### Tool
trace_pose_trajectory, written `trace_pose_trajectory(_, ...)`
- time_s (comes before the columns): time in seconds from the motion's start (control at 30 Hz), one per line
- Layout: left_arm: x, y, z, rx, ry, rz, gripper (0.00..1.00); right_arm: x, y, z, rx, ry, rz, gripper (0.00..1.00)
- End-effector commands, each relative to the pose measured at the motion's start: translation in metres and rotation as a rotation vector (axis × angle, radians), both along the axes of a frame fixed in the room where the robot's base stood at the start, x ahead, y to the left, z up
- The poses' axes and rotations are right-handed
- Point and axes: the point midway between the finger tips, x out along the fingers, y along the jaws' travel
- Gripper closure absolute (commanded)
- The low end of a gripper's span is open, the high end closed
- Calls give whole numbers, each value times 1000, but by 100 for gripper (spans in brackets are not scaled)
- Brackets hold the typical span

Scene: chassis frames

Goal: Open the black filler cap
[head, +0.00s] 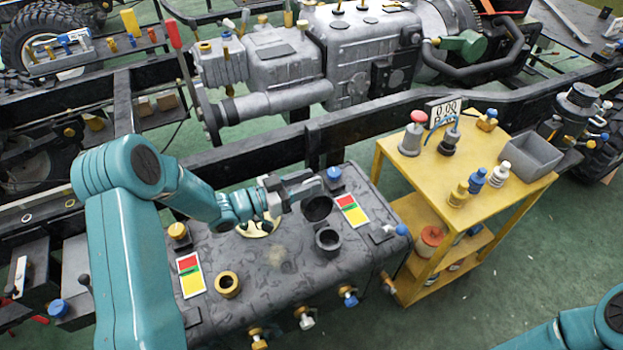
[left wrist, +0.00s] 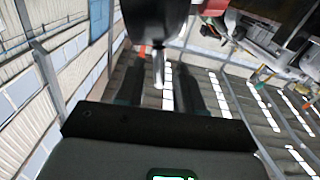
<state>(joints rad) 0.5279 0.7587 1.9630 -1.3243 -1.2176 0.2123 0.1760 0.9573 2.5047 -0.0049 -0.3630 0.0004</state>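The black filler cap (head: 317,208) stands tilted up behind a dark open filler neck (head: 328,240) on the grey tank, its hollow dark side turned to me. My left gripper (head: 298,188) is right beside the cap, at its upper left. In the left wrist view, a black rounded thing (left wrist: 152,18), probably the cap, is at the top with a thin metal stem (left wrist: 158,68) below it. The fingers stand apart on either side of the stem; contact with it is unclear. Of my right arm only a teal link shows at bottom right; its gripper is out of view.
The grey tank (head: 285,262) also carries a brass neck (head: 227,284), a blue knob (head: 334,174), coloured labels and front valves. A yellow cart (head: 410,165) with bottles and a grey bin (head: 531,156) stands to the right. A dark chassis rail runs behind the tank.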

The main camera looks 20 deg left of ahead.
Motion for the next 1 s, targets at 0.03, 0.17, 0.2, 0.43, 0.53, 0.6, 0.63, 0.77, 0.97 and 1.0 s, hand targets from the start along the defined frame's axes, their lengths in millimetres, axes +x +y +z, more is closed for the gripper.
trace_pose_trajectory(0.03, 5, -5, 0, 1, -1, -3, 63, 0, 0, 1, 0, 0, 0, 57)
trace_pose_trajectory(0.17, 11, -10, 0, 0, 0, -1, 63, 0, 0, 1, 0, 0, 0, 57)
trace_pose_trajectory(0.2, 12, -11, 0, 0, 0, -1, 63, 0, 0, 1, 0, 0, 0, 57)
trace_pose_trajectory(0.43, 13, -11, 0, 0, 0, 0, 63, 0, 0, 1, 0, 0, 0, 57)
trace_pose_trajectory(0.53, 12, -11, 0, 0, 0, 0, 89, 0, 0, 1, 0, 0, 0, 57)
trace_pose_trajectory(0.6, 13, -10, 0, 0, 0, 1, 100, 0, 0, 1, 0, 0, 0, 57)
trace_pose_trajectory(0.63, 13, -10, 0, 0, 0, 1, 100, 0, 0, 1, 0, 0, 0, 57)
trace_pose_trajectory(0.77, 13, -10, 0, 3, -2, 2, 100, 0, 0, 0, 0, 0, 0, 57)
trace_pose_trajectory(0.97, 12, -10, 1, 60, -53, 3, 100, 0, 0, -15, 0, 0, 0, 57)
trace_pose_trajectory(1.0, 11, -11, 1, 78, -69, 2, 100, 0, 0, -20, 0, 0, 0, 57)
